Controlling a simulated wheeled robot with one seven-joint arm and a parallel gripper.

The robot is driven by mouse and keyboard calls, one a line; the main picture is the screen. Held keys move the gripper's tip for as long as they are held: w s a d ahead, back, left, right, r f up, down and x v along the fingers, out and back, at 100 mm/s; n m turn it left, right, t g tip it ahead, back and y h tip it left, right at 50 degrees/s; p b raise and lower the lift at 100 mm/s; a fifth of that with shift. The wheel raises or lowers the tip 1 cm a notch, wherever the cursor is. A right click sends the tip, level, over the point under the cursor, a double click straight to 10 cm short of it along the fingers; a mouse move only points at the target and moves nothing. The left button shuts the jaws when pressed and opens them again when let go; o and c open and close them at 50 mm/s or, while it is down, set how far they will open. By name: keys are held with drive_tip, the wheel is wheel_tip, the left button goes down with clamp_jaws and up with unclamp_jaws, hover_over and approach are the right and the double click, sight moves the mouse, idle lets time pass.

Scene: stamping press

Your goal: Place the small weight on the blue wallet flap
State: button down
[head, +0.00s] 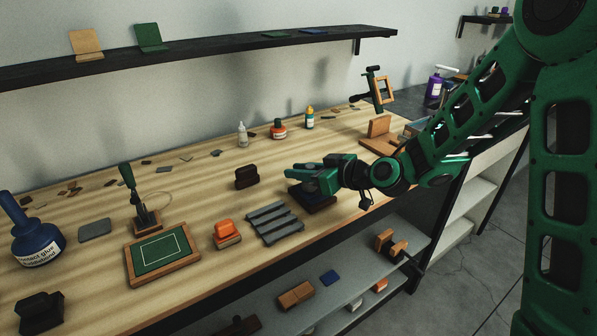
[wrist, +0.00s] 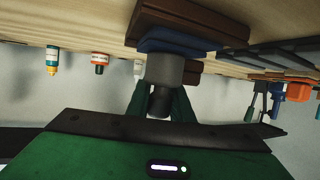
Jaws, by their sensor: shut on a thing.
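My gripper (head: 300,178) is over the middle of the bench, with its two green fingers (wrist: 159,104) shut on the dark knob of the small weight (wrist: 165,70). The weight is a grey cylinder in the wrist view, which shows the scene upside down. Its flat end is right at the blue wallet flap (wrist: 180,44); I cannot tell if they touch. The blue flap lies over a dark brown block (wrist: 195,22). That block (head: 320,203) also shows under my gripper in the head view, where my fingers hide the weight and most of the flap.
A grey ridged rack (head: 274,224) and a dark brown block (head: 246,177) stand left of my gripper. An orange-topped block (head: 227,231) and a framed green board (head: 162,255) lie farther left. Small bottles (head: 279,129) stand behind. A wooden stand (head: 381,133) is at the back right.

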drive_tip(key=c, duration=1.6)
unclamp_jaws()
drive_tip(key=shift+o, duration=0.2)
drive_tip(key=shift+r, duration=0.1)
drive_tip(key=v, duration=1.2)
drive_tip(key=shift+s, duration=0.1)
